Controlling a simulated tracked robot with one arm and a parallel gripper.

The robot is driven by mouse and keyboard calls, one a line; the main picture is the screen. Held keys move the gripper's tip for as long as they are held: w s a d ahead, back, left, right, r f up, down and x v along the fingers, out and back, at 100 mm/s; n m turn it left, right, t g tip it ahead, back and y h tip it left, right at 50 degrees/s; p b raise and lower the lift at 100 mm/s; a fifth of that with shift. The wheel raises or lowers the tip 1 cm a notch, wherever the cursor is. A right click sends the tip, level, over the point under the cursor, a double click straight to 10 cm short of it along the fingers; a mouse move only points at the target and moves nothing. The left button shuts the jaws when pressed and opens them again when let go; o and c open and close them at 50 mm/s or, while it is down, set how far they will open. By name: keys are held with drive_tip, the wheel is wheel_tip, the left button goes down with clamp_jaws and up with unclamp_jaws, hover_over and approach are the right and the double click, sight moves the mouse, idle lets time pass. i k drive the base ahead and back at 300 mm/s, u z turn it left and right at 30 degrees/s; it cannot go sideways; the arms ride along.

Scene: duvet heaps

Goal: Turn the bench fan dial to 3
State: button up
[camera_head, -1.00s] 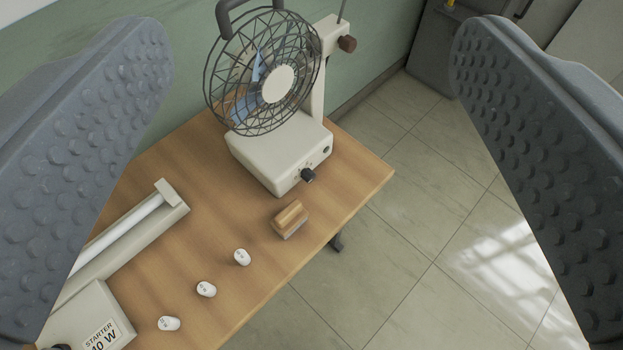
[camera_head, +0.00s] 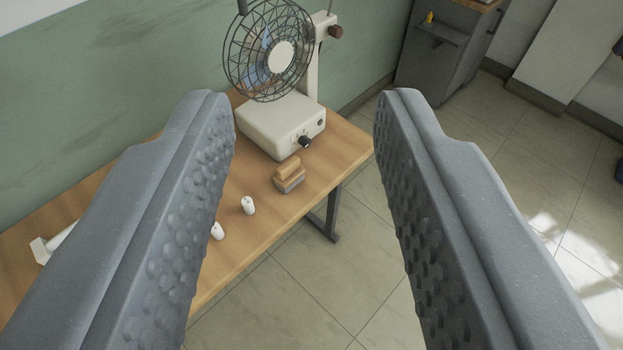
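The bench fan (camera_head: 283,124) stands near the far end of the wooden bench, with a cream base and a round dark wire guard. Its black dial (camera_head: 305,142) is on the base's front face, beside a small dark round fitting. The dial's markings are too small to read. My gripper (camera_head: 303,110) is open and empty. Its two grey, studded fingers stand wide apart in the foreground, and the fan base and dial show in the gap between them. The fingers look nearer to the camera than the fan and do not touch it.
A wood-backed brush or block (camera_head: 289,172) lies on the bench (camera_head: 262,205) in front of the fan. Two small white cylinders (camera_head: 248,205) stand nearer. A white fixture (camera_head: 42,250) is partly hidden at left. A grey cabinet (camera_head: 440,60) stands beyond; the floor right of the bench is clear.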

sight(304, 141)
drive_tip(key=z, duration=1.65)
drive_tip(key=k, duration=0.1)
drive_tip(key=u, duration=2.15)
drive_tip(key=i, duration=1.25)
drive_tip(key=z, duration=0.25)
